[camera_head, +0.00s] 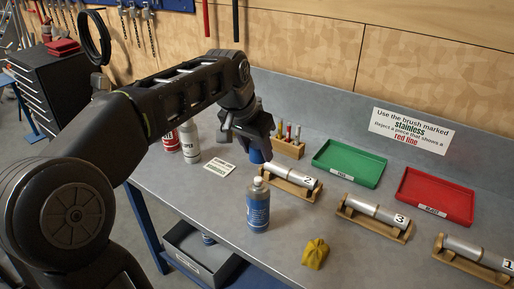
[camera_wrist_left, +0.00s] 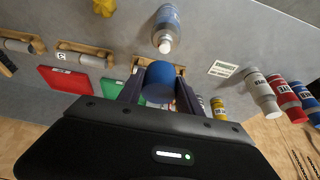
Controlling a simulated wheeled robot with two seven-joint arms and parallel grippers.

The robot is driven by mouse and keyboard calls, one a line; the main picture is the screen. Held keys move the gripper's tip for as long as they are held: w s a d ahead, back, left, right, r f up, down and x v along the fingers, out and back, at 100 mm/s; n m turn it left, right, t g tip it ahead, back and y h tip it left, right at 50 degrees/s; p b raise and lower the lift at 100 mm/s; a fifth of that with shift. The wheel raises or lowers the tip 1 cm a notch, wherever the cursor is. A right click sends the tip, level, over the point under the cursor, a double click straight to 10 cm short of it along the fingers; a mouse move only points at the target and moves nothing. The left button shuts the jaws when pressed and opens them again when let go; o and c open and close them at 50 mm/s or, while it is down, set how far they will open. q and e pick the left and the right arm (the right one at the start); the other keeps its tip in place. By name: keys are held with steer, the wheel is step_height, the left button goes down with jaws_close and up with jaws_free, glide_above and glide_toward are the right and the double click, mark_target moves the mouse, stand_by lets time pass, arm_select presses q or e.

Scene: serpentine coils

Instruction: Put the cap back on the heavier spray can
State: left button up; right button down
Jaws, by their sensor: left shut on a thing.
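My left gripper (camera_head: 256,150) is shut on a blue cap (camera_wrist_left: 158,82) and holds it above the bench. The cap's lower part also shows in the head view (camera_head: 254,157). A blue can (camera_head: 258,206) with a pale, bare top stands upright on the bench, nearer the front than the gripper. It also shows in the left wrist view (camera_wrist_left: 167,26), apart from the cap. A white can (camera_wrist_left: 262,93), a red can (camera_wrist_left: 287,97) and another blue can (camera_wrist_left: 306,101) stand in a row, partly hidden by my arm in the head view. My right gripper is not in view.
Wooden cradles (camera_head: 383,229) hold numbered metal cylinders. A green tray (camera_head: 368,177), a red tray (camera_head: 456,213) and a brush holder (camera_head: 289,151) stand behind. A yellow cloth-like item (camera_head: 314,254) lies near the front. A small white card (camera_head: 219,168) lies left of the gripper.

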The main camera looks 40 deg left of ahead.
mark_target(257, 179)
arm_select(q)
steer(key=shift+f+b, duration=1.45)
steer(key=shift+f, duration=0.55)
steer(key=shift+f, duration=0.2)
steer(key=shift+f+b, duration=0.9)
steer(key=shift+f, duration=0.1)
steer(key=shift+f+b, duration=0.65)
steer(key=shift+f, duration=0.05)
steer(key=shift+f+b, duration=0.7)
steer(key=shift+f, duration=0.15)
stand_by(1.0)
steer(key=o, duration=1.4)
steer(key=shift+c, duration=0.2)
steer(key=shift+o, duration=0.4)
